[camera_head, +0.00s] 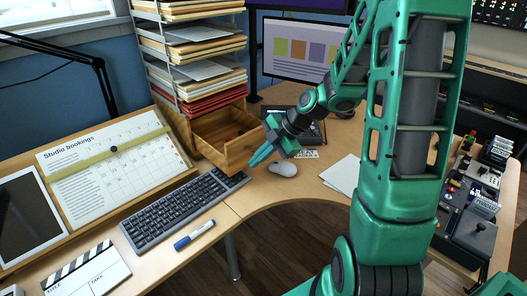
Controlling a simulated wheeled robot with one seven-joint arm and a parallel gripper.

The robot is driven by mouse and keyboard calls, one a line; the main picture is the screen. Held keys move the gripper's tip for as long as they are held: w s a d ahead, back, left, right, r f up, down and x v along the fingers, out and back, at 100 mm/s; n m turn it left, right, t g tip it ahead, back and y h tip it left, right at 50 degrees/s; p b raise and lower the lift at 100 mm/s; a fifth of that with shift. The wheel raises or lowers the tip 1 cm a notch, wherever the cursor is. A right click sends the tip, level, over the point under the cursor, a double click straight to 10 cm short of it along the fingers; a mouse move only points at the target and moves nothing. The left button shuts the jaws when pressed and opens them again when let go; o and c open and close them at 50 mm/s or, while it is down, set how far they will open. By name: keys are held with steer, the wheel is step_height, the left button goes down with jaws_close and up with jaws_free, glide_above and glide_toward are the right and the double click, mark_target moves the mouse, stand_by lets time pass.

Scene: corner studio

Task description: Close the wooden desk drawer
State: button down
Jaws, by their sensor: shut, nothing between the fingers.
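The wooden desk drawer (238,154) stands pulled open beneath the paper rack, its front panel facing the desk's near side. Its inside shows, with something small and reddish at the back. My gripper (259,158) is shut and empty, with its teal fingertips right by the drawer front's right end. I cannot tell whether the fingertips touch the wood. My green arm comes in from the right and hides part of the desk.
A grey mouse (283,169) lies just below my gripper. A black keyboard (183,208) lies left of it, with a blue marker (195,235) below. The paper rack (198,55) rises above the drawer. A monitor (297,50) stands behind, and a mixing console (470,205) is at right.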

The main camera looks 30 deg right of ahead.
mark_target(237, 165)
steer(key=shift+w+a+f, duration=0.2)
steer(key=shift+w+a, duration=0.1)
steer(key=shift+w, duration=0.45)
steer(key=shift+w+a+f, duration=0.25)
steer(key=shift+w+a, duration=0.1)
steer(key=shift+w, duration=0.35)
steer(key=shift+w+a+f, duration=0.2)
steer(key=shift+w+a, duration=0.1)
steer(key=shift+w, duration=0.45)
steer(key=shift+w, duration=0.1)
